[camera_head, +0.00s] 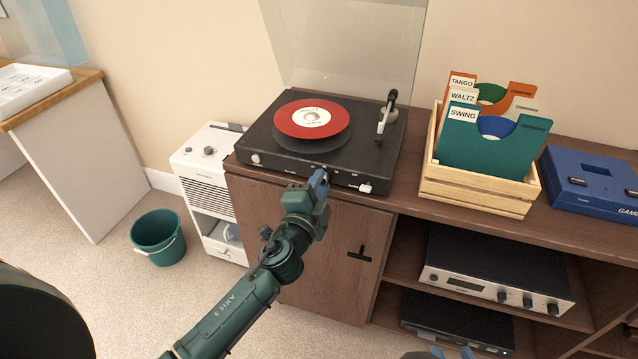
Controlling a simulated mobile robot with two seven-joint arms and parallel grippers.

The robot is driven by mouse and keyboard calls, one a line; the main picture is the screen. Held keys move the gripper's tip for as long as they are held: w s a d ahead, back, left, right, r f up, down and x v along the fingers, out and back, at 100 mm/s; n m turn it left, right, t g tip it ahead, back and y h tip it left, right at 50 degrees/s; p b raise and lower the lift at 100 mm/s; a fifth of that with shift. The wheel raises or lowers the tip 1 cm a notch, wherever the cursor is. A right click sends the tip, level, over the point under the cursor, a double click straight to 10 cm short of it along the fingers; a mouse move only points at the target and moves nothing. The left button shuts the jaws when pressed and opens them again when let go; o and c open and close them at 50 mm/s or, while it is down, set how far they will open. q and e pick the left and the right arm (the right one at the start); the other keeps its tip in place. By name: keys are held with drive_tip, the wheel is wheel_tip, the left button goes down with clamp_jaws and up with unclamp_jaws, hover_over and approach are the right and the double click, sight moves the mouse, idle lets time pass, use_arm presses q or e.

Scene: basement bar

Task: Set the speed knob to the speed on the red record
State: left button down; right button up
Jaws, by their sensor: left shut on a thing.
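The red record (311,118) with a white centre label lies on the platter of the black turntable (375,160); the label text is too small to read. My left gripper (319,179) is at the middle of the turntable's front edge, its blue fingers shut on what appears to be the speed knob. The fingers hide the knob, so its setting cannot be read. My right gripper (452,353) shows only as two blue fingertips, apart and empty, at the bottom edge.
A round knob (255,159) and a white control (366,187) sit at the turntable's front corners. The tonearm (386,115) stands right of the record, and the clear lid (345,45) is raised. A wooden record crate (480,197) stands to the right.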

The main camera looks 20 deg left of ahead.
use_arm(q)
drive_tip(key=shift+m+p, duration=0.55)
drive_tip(key=shift+m, duration=2.25)
use_arm(e)
drive_tip(key=shift+w+a+f+g, duration=0.1)
drive_tip(key=shift+a+f+g, duration=0.1)
drive_tip(key=shift+f+g, duration=0.1)
drive_tip(key=shift+w+r, duration=0.1)
use_arm(q)
drive_tip(key=c, duration=1.2)
unclamp_jaws()
drive_tip(key=shift+c, duration=0.2)
